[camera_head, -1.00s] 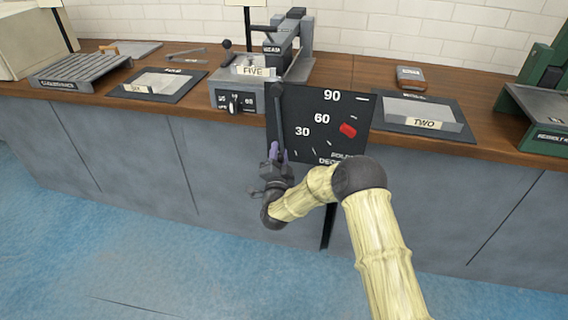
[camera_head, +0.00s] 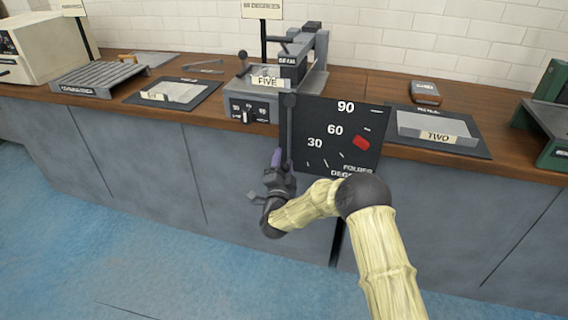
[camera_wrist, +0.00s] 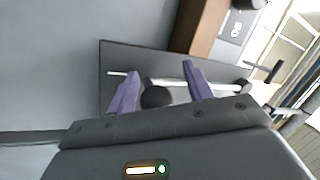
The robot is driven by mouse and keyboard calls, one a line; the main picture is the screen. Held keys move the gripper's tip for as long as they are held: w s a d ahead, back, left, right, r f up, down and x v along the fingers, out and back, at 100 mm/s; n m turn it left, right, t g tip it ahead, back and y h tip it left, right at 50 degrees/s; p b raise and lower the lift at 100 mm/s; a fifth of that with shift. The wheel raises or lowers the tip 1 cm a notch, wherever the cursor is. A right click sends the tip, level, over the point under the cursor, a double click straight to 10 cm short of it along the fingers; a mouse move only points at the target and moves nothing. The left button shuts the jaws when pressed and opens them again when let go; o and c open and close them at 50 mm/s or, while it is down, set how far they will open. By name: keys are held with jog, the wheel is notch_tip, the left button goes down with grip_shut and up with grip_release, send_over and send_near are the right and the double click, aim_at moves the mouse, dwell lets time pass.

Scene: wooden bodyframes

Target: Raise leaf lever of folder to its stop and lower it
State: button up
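The folder (camera_head: 252,103) is a grey machine labelled FIVE on the bench. A dark upright bar (camera_head: 288,135), apparently the leaf lever, runs down the panel's left side. My gripper (camera_head: 277,160) is at the bar's lower end. In the wrist view its purple fingers (camera_wrist: 164,87) stand apart, with a dark round knob (camera_wrist: 156,97) and a light rod (camera_wrist: 218,86) in line with the gap. I cannot tell whether they touch.
Tray TWO (camera_head: 437,130) lies right of the panel, and a green machine (camera_head: 548,122) stands farther right. Another labelled tray (camera_head: 173,91) and a slatted grey rack (camera_head: 98,75) are to the left. The blue floor before the cabinets is clear.

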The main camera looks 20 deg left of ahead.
jog(key=shift+s+d+f, duration=0.15)
jog(key=shift+s+f, duration=0.05)
jog(key=b+v, duration=0.1)
jog(key=v, duration=1.6)
jog(key=shift+w+r, duration=0.1)
